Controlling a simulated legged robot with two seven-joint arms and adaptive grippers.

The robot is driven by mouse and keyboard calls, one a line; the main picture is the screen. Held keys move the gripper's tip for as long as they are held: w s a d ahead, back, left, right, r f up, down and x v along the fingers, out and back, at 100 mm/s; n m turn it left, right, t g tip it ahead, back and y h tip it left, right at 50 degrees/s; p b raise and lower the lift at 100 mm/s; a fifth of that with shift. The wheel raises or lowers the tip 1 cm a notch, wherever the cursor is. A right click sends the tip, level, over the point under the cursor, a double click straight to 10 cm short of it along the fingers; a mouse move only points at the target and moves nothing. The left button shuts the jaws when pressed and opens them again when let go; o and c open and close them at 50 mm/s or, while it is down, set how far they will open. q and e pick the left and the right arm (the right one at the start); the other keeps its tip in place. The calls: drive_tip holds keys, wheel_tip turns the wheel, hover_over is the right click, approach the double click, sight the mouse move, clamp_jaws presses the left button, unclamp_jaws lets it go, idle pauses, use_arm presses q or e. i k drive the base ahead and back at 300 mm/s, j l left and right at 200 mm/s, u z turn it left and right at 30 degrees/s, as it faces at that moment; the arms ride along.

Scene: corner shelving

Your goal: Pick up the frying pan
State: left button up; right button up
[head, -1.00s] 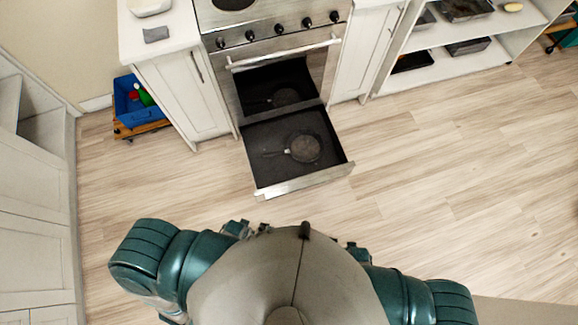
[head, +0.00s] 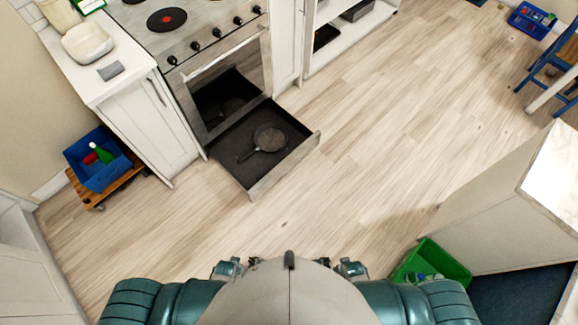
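The dark frying pan (head: 268,138) lies in the pulled-out drawer (head: 284,165) below the oven. Its handle points to the lower left in the picture. Nothing covers it, and a darker reflection of it shows in the oven door glass. My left gripper (head: 228,268) and my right gripper (head: 350,268) show only as small parts close to my body at the bottom of the head view. Both are well short of the drawer and apart from the pan. Their fingers are too small and too hidden to read.
The stove (head: 195,50) stands behind the drawer. A blue crate (head: 92,160) on a wooden dolly is at the left. A green crate (head: 432,262) stands at the lower right beside a cabinet. Floor (head: 330,200) between me and the drawer is clear.

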sight(270, 137)
drive_tip(key=i+l+u, duration=0.25)
drive_tip(key=i+l, duration=0.55)
drive_tip(key=i, duration=0.1)
